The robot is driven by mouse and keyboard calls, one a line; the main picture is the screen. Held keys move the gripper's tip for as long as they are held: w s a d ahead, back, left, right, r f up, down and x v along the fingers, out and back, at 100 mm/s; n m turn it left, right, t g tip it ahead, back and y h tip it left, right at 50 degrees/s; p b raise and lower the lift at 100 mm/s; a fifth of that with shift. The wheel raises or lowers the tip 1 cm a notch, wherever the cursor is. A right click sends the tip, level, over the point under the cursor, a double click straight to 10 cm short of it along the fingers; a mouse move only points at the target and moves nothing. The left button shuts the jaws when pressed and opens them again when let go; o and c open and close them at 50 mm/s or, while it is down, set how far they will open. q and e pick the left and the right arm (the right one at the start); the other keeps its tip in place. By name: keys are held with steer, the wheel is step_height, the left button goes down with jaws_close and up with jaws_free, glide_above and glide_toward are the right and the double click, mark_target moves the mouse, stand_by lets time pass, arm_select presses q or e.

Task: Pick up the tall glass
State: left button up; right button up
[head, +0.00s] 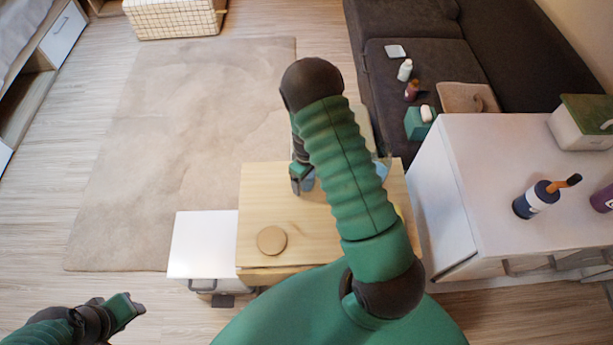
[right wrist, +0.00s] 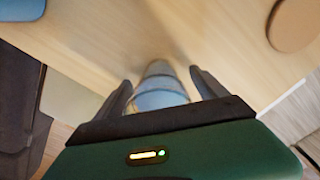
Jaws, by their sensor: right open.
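The tall glass, bluish and see-through, stands on the light wooden table (head: 262,200); in the right wrist view the glass (right wrist: 160,85) is between my two open fingers. My right gripper (head: 301,180) also shows at its fingertips in the right wrist view (right wrist: 162,90). I see a gap beside the glass, and whether a finger touches it I cannot tell. In the head view my right arm and gripper hide most of the glass. My left gripper (head: 128,306) is at the lower left, away from the table, and its jaw opening is unclear.
A round brown coaster (head: 271,240) lies on the table's front part. A blue item (right wrist: 20,8) is at the wrist view's upper left. A white cabinet (head: 490,190) with bottles stands right, a dark sofa (head: 420,60) behind. Bare rug (head: 180,130) is left.

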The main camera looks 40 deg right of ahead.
steer(key=shift+w+f, duration=0.1)
steer(key=shift+f, duration=0.4)
steer(key=c, duration=1.6)
steer(key=shift+r, duration=0.1)
